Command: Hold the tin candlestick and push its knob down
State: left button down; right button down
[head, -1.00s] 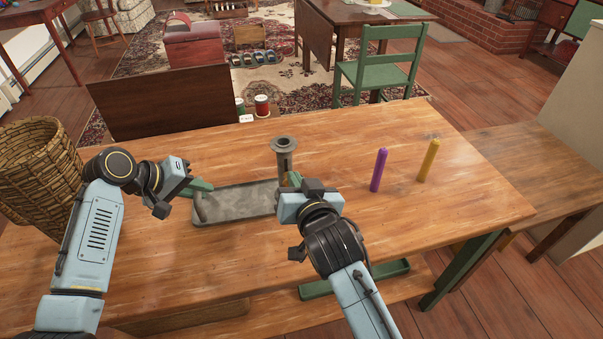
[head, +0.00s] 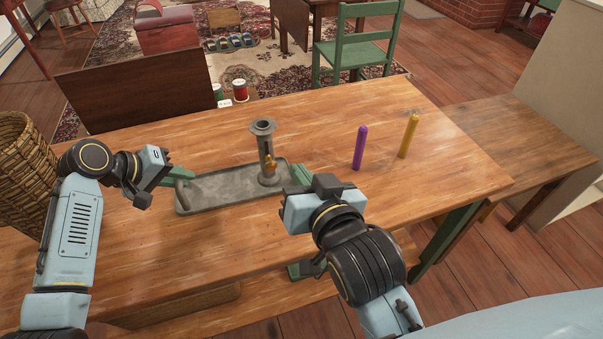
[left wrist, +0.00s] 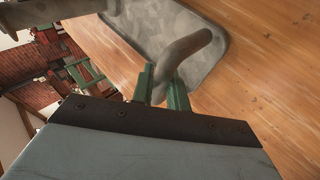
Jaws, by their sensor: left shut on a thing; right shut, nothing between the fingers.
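The tin candlestick (head: 225,196) is a grey oblong tray with an upright tube (head: 265,145) near its right end, standing on the table. The small brass-coloured knob (head: 271,162) is on the tube's side, partway up. My left gripper (head: 184,174) is at the tray's left end, shut on the candlestick's curved grey handle (left wrist: 192,45), as the left wrist view shows (left wrist: 160,88). My right gripper (head: 298,177) is shut and empty just right of the tube, apart from the knob in the picture. Its fingers are partly hidden by its own body.
A purple candle (head: 359,148) and a yellow candle (head: 409,136) stand upright on the table to the right. A wicker basket (head: 27,165) stands at the left. The table (head: 440,180) is otherwise clear around the candles.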

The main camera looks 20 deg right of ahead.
pick_arm(q)
jog(key=c, duration=1.3)
grip_release()
jog(key=v, duration=1.2)
